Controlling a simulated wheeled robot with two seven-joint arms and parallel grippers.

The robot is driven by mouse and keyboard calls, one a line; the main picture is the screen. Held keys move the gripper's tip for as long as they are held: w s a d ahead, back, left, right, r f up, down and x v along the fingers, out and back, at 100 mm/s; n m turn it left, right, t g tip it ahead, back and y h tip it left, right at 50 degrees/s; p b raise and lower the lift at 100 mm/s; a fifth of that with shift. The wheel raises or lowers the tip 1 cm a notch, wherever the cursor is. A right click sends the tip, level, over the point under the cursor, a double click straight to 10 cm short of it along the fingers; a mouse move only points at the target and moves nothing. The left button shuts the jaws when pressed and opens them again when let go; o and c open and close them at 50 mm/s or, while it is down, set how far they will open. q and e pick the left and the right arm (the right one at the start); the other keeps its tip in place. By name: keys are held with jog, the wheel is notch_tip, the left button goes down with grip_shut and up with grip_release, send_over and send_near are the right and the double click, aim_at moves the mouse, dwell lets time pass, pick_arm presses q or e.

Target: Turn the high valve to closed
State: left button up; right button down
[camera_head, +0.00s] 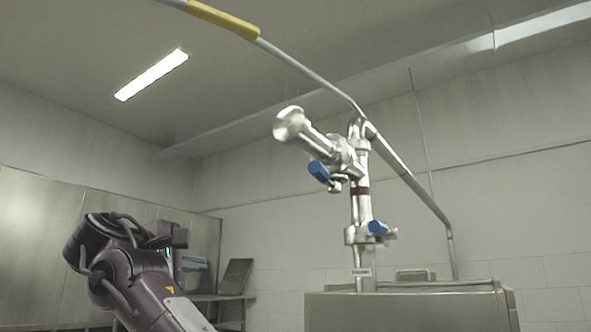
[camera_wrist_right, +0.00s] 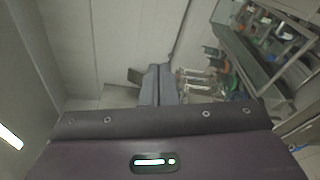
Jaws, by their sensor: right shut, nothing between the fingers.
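The high valve (camera_head: 318,171) has a blue lever on the upper side branch of a shiny metal pipe in the head view. The lever slants down to the right, roughly along the branch; whether it is open or closed is hard to tell. My purple arm (camera_head: 135,275) is at the lower left of the head view, well apart from the valve. My right gripper (camera_wrist_right: 160,86) shows in the wrist view, with its fingers together and nothing between them. The valve does not show in the wrist view. My left gripper is not in view.
A second blue-handled valve (camera_head: 378,227) sits lower on the upright pipe, above a steel tank (camera_head: 410,306). A thin pipe with a yellow sleeve (camera_head: 222,18) runs overhead. A shelf (camera_wrist_right: 245,55) with several items shows in the wrist view. Air left of the valve is clear.

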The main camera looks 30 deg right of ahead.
aim_at(326, 179)
jog(key=s+r+m+g+h, duration=0.3)
jog(key=s+r+m, duration=0.1)
jog(key=s+r, duration=1.1)
jog(key=d+p, duration=0.4)
jog(key=d, duration=0.8)
jog(key=shift+s+d+r, duration=0.15)
jog(key=shift+s+r, duration=0.1)
jog(key=shift+s, duration=0.05)
jog(key=shift+w, duration=0.15)
